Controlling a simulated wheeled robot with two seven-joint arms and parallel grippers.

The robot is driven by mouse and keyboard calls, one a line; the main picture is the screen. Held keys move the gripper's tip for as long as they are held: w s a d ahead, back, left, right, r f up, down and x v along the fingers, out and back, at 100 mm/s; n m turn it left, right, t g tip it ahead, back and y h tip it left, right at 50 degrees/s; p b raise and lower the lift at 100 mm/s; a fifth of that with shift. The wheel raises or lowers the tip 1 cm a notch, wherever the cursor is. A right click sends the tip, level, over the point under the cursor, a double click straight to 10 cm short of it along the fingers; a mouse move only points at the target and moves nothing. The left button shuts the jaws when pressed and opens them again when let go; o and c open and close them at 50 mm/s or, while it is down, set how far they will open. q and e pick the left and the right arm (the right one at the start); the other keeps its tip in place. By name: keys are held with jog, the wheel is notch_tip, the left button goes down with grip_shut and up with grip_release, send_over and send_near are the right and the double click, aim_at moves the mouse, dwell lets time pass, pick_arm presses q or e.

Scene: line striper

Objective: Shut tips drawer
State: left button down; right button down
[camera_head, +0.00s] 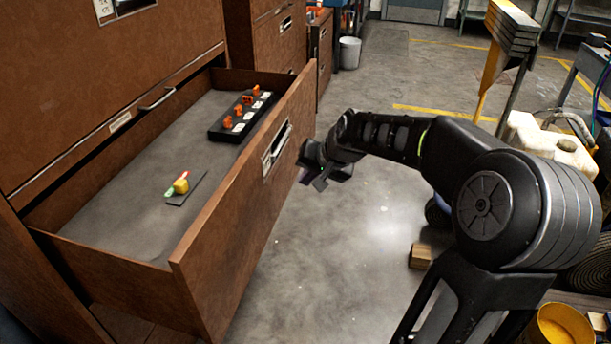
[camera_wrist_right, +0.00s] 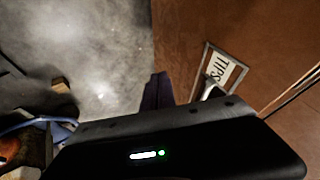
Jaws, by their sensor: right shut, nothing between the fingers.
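The tips drawer (camera_head: 240,215) is a brown drawer pulled far out of its cabinet in the head view. Its front carries a metal label holder with a handle (camera_head: 276,148). The label reads TIPS (camera_wrist_right: 221,72) in the right wrist view. Inside lie a black tray (camera_head: 240,116) with orange pieces and a small dark plate (camera_head: 186,188) with a yellow and a green-red item. My right gripper (camera_head: 312,172) is shut and empty, just outside the drawer front near the handle; I cannot tell whether it touches. My left gripper is not in view.
The brown cabinet (camera_head: 80,75) fills the left, with a closed drawer above the open one. Floor (camera_head: 370,230) is clear in front of the drawer. A wooden block (camera_head: 420,256) lies on the floor. A white bin (camera_head: 349,53) stands farther back.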

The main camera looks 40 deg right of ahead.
aim_at(275, 189)
jog(key=w+f, duration=0.2)
jog(key=w+a+f, duration=0.1)
jog(key=w+f, duration=0.1)
jog(key=w, duration=0.1)
jog(key=w+a+f, duration=0.1)
jog(key=w+f, duration=0.1)
jog(key=shift+w+p, duration=0.3)
jog(key=shift+w, duration=0.05)
jog(key=shift+r, duration=0.1)
